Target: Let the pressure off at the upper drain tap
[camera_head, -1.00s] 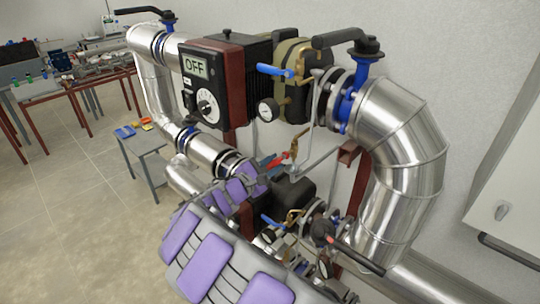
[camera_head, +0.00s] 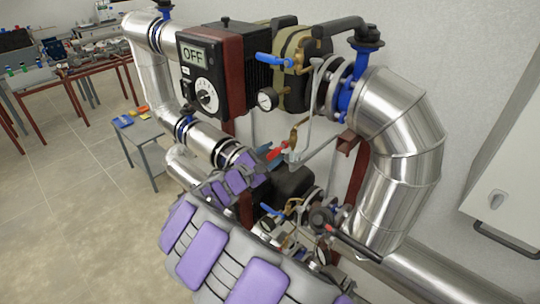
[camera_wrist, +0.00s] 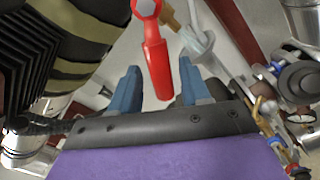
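A tap with a red lever (camera_head: 278,151) and a brass body (camera_head: 293,137) sits on the thin grey pipework below the pump's olive end. In the wrist view the red lever (camera_wrist: 157,66) hangs down with its lower end between the two blue fingers. My gripper (camera_wrist: 160,92) is open around this end, with a visible gap on both sides. In the head view my gripper (camera_head: 262,153) is just left of the lever, partly hidden by my purple-padded arm. I cannot tell its exact depth relative to the lever.
The pump box (camera_head: 211,75) reads OFF. A blue lever (camera_head: 275,59) and a pressure gauge (camera_head: 267,99) sit above the red lever. A lower pump (camera_head: 288,184) and blue lever (camera_head: 271,211) lie close below. A large silver pipe (camera_head: 400,130) stands right.

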